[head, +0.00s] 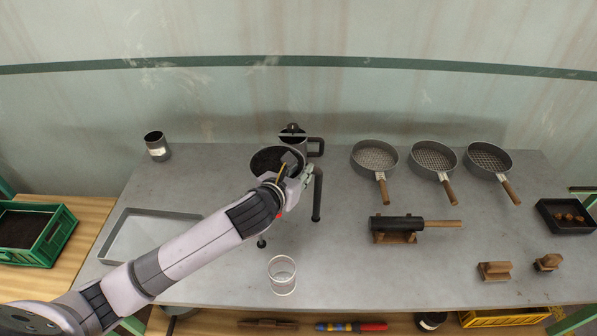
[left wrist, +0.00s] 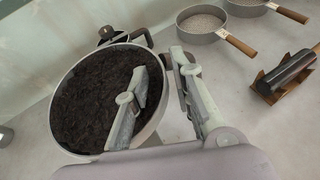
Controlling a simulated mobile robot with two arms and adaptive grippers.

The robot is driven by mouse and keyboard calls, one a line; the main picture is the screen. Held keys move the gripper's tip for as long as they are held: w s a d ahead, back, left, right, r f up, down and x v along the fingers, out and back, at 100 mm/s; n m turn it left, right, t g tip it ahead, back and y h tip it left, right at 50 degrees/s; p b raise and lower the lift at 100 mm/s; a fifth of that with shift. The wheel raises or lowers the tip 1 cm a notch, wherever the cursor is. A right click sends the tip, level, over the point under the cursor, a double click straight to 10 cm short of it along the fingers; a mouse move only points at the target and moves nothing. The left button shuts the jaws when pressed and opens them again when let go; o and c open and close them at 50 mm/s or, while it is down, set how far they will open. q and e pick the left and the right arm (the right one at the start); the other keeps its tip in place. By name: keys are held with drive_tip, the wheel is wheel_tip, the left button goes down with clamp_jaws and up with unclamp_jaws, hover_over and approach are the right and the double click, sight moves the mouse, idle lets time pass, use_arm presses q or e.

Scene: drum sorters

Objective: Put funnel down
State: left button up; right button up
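The funnel (head: 257,172) is a round, grey-rimmed vessel full of dark, crumbly material, on dark legs whose feet appear to rest on the grey table. It also fills the left of the left wrist view (left wrist: 66,145). My left gripper (head: 296,171) is at its right rim. In the left wrist view the gripper (left wrist: 160,68) has its fingers apart, one over the dark material inside and one outside the rim. A gap shows between the fingers and the rim, so it looks open. My arm hides part of the funnel's front and legs. My right gripper is not in view.
A dark pot with a handle (head: 293,141) stands right behind the funnel. A clear cylinder (head: 282,290) stands in front. Several sieves (head: 374,155) and a dark roller on a wooden stand (head: 397,228) are to the right. A shallow tray (head: 137,259) lies left, partly under my arm.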

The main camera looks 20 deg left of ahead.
use_arm(q)
drive_tip(key=shift+r, duration=0.15)
drive_tip(key=b+v, duration=0.1)
drive_tip(key=v, duration=1.1)
idle(0.7)
